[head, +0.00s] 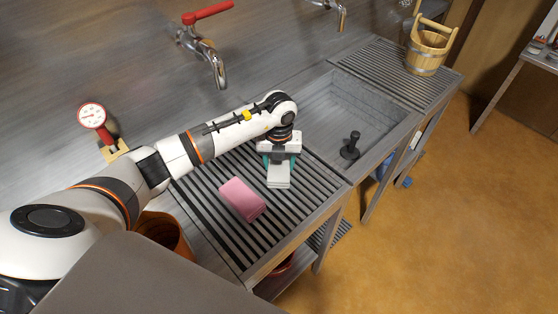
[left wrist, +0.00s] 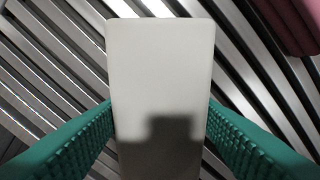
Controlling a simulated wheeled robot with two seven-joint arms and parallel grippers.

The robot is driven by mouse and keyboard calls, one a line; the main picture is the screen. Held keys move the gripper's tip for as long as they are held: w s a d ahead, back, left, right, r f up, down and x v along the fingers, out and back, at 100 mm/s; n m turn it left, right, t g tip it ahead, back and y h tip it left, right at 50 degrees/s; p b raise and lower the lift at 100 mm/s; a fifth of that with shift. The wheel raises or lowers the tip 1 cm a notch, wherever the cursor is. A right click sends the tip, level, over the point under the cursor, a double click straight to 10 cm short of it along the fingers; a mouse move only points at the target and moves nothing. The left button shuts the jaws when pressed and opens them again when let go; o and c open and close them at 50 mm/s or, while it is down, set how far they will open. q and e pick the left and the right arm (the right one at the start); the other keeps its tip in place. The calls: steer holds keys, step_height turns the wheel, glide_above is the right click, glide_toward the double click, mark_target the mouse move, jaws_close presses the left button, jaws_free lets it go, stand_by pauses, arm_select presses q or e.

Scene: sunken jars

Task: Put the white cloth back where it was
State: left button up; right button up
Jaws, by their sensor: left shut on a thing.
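The white cloth (head: 279,179) is a folded pale block over the ribbed drainboard, between the pink cloth and the sink. My left gripper (head: 279,160) is above it with green fingers shut on its two sides. In the left wrist view the white cloth (left wrist: 160,70) fills the middle, with a green finger (left wrist: 75,140) pressed on each side and the slats behind it. I cannot tell whether its underside touches the slats. My right gripper is not in view.
A pink folded block (head: 242,199) lies on the drainboard (head: 296,222) just left of the white cloth. The sink (head: 335,105) holds a dark plunger-like object (head: 351,147). A wooden bucket (head: 427,52) stands on the far drainboard. A red-handled tap (head: 205,55) overhangs behind.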

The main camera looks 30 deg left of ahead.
mark_target(279, 163)
arm_select(q)
steer(key=o, duration=0.9)
steer(key=shift+r+p, duration=0.25)
steer(key=shift+p, duration=0.05)
steer(key=shift+r+b, duration=1.5)
steer(key=shift+r, duration=4.4)
